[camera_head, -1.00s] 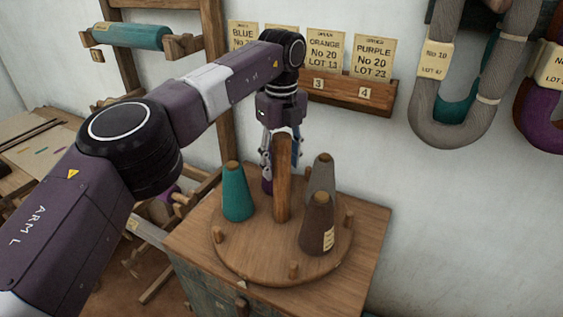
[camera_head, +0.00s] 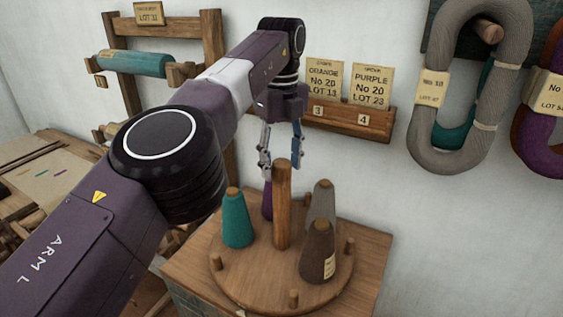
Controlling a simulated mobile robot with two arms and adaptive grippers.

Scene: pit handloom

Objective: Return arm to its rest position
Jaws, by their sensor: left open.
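My left arm (camera_head: 165,150) comes in from the left and reaches over a round wooden turntable. A grey cone (camera_head: 322,205) and a brown cone (camera_head: 317,253) with a label stand to the right of the post. My right gripper is not in view.
The turntable (camera_head: 250,285) with short pegs rests on a wooden cabinet (camera_head: 375,250). Behind it, a wall rack (camera_head: 340,118) holds label cards. Large yarn hanks (camera_head: 425,150) hang at the right. A wooden frame with a teal roll (camera_head: 135,63) stands at the left.

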